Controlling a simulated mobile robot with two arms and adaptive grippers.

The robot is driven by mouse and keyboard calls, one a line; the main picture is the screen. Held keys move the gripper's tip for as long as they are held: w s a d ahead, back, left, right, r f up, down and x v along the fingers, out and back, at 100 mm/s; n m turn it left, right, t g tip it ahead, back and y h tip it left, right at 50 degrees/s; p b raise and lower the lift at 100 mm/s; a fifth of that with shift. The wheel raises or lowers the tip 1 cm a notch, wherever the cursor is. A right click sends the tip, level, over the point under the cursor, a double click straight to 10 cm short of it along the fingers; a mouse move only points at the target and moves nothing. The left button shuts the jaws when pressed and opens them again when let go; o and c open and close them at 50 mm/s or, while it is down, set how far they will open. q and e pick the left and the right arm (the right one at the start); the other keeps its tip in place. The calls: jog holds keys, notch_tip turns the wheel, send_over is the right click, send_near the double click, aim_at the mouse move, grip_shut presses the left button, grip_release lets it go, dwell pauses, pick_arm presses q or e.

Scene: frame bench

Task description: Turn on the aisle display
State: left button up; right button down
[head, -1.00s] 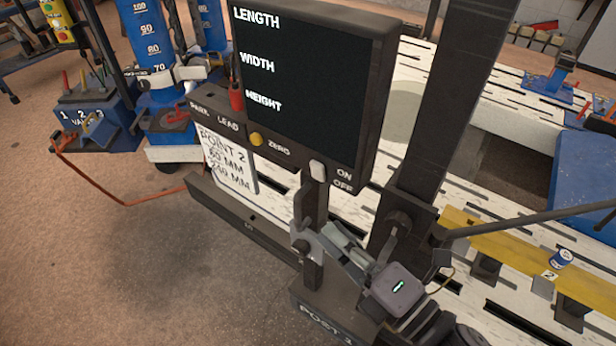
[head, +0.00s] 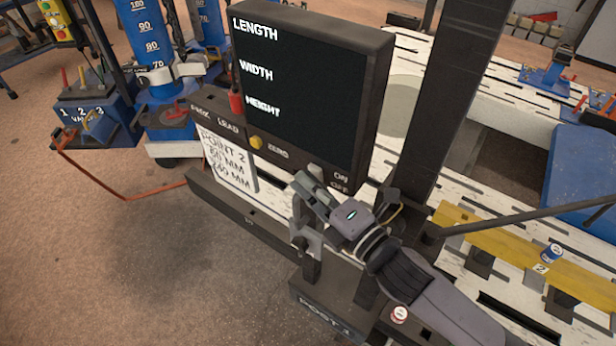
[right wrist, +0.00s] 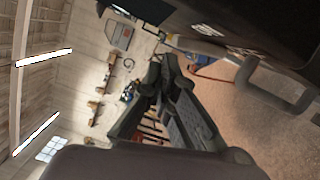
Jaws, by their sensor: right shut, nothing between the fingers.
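The aisle display (head: 305,120) is a dark box with a dark screen labelled LENGTH, WIDTH and HEIGHT; no figures show beside the labels. A pale switch (head: 315,171) sits on its lower strip beside the ON and OFF lettering. My right gripper (head: 303,183) is shut and empty, with its fingertips just below and left of the switch; I cannot tell whether they touch it. The right wrist view shows its dark fingers (right wrist: 155,78) together, beneath a dark panel edge. My left gripper is out of view.
A yellow ZERO button (head: 256,142) and a red lead plug (head: 236,103) are on the same strip. A dark post (head: 436,110) stands to the right of the display. A yellow rail (head: 500,250) lies further right. Open floor (head: 110,250) is at the left.

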dwell(0.3)
jog(key=m+p, duration=0.1)
jog(key=w+p, duration=0.1)
jog(key=shift+d+r+m+p, duration=0.3)
jog(key=shift+r+m+p, duration=0.1)
